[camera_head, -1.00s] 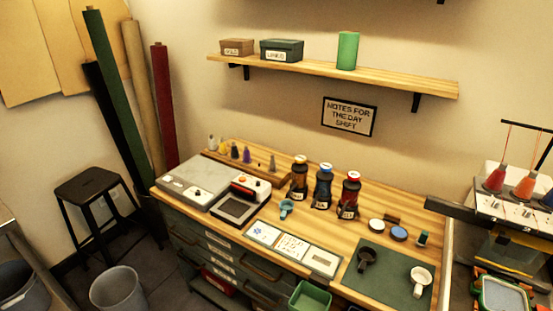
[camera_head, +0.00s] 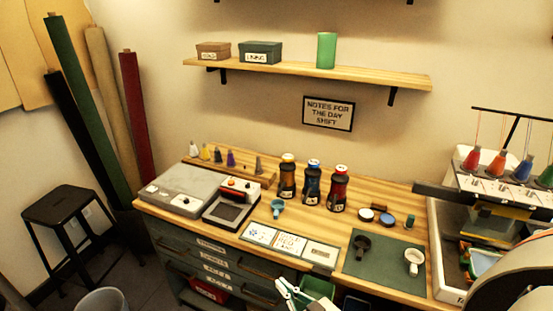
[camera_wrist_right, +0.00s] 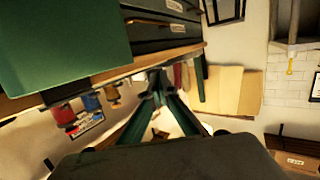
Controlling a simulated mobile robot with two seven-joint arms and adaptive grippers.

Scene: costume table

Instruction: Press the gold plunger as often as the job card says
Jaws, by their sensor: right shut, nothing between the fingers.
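Three dark pump bottles stand in a row at the back of the wooden table. The left one (camera_head: 287,178) has a brownish-gold body, the middle one (camera_head: 311,185) is blue, the right one (camera_head: 337,190) is red. Which part is the gold plunger is too small to tell. Three white cards lie at the front edge; the middle card (camera_head: 290,243) bears text I cannot read clearly. My right gripper (camera_head: 283,286) is at the bottom of the head view, in front of the table edge, shut and empty. It also shows in the wrist view (camera_wrist_right: 157,80). My left gripper is not in view.
Left are a grey machine (camera_head: 187,190) and small cones. A thread machine (camera_head: 505,185) stands right. A shelf (camera_head: 310,75) hangs above.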

